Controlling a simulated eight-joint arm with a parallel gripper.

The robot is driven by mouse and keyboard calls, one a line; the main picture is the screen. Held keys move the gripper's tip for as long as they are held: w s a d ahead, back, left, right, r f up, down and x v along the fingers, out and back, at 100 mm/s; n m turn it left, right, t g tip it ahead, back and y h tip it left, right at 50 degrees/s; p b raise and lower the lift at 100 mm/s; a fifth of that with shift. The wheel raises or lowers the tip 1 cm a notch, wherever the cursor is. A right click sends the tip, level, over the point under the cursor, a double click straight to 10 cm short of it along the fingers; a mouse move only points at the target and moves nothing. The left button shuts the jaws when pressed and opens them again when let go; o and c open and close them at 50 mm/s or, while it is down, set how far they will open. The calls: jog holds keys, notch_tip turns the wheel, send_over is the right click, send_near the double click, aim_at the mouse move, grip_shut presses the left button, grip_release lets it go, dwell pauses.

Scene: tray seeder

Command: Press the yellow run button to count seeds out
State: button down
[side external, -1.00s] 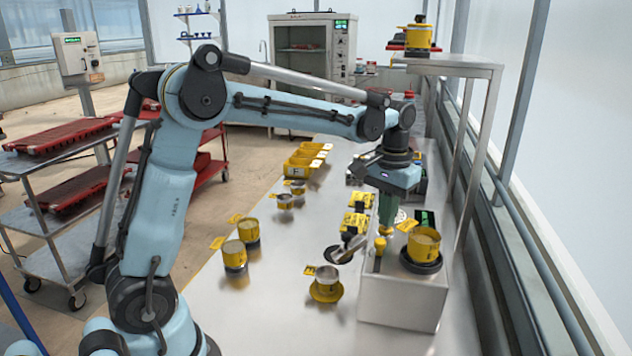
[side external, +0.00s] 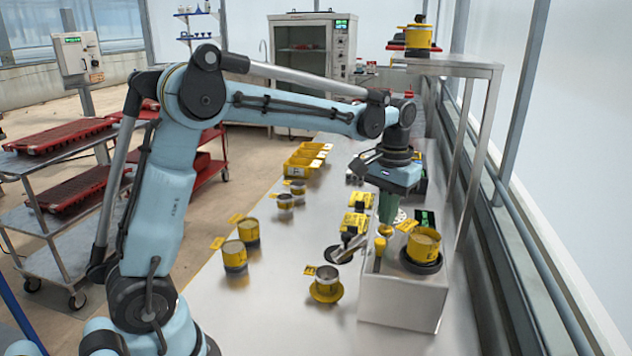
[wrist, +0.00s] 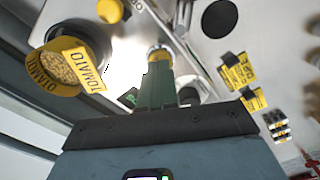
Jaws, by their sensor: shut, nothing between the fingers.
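The yellow run button (side external: 386,230) sits on top of the steel seeder box (side external: 395,295), right below my gripper (side external: 387,222). In the wrist view the button (wrist: 158,52) shows as a yellow cap with a pale collar, just beyond the green fingertips of my gripper (wrist: 156,66). The fingers are shut with nothing between them and point down at the button. They look touching or nearly so; I cannot tell whether it is pressed in. A yellow cup of seeds (side external: 424,243) stands on the box, and in the wrist view its tag reads TOMATO (wrist: 85,70).
A metal spout (side external: 340,242) is at the box's left side. A small cup on a yellow saucer (side external: 325,291) stands below it. A yellow peg (side external: 380,250) is close to the fingers.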

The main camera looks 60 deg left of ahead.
notch_tip(320, 180, up, 7)
jog(key=shift+f, duration=0.15)
dwell(0.6)
jog(key=shift+s, duration=0.1)
jog(key=m+t, duration=0.2)
jog(key=t, duration=0.2)
send_near(384, 229)
jog(key=s+d, duration=0.3)
jog(key=s, duration=0.2)
jog(key=s+d+f+m+t, duration=0.1)
jog(key=s+f+t, duration=0.2)
jog(key=s+f, duration=0.2)
jog(key=shift+s+f, duration=0.4)
jog(key=shift+s, duration=0.25)
